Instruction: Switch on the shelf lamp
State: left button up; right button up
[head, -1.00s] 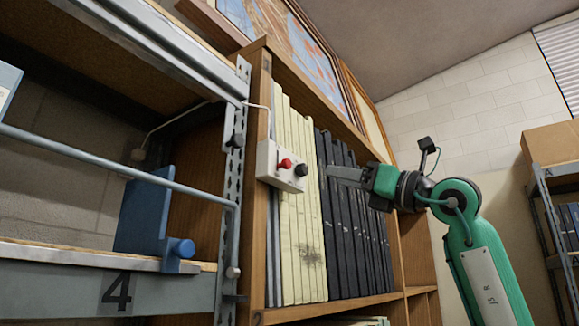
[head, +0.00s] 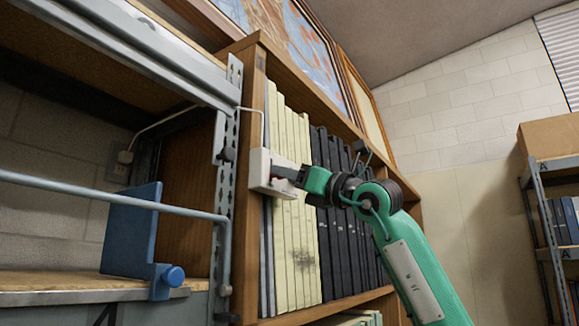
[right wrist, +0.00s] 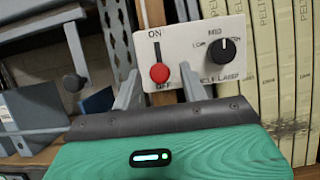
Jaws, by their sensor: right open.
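The shelf lamp's white switch box (head: 258,166) is fixed at the front edge of the wooden bookcase, and my right gripper hides much of it in the head view. In the right wrist view the box (right wrist: 215,55) carries a red knob (right wrist: 160,73) at the low end of a vertical slot, by OFF, with ON above. A black dial (right wrist: 227,49) sits to its right, its mark towards MID. My right gripper (right wrist: 161,90) is open, its fingers left and right of the red knob; contact cannot be told. My left gripper is not in view.
Pale and dark binders (head: 293,200) stand behind my right gripper. A grey metal rack with a rail (head: 110,196) and a blue bookend (head: 133,240) is on the left. A carton (head: 550,140) tops another rack at far right.

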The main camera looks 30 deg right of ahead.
jog(key=shift+w, duration=0.2)
grip_shut()
jog(key=shift+a+r+p, duration=0.1)
jog(key=shift+r+p, duration=0.8)
jog(key=shift+r, duration=0.85)
jog(key=shift+s, duration=0.15)
grip_release()
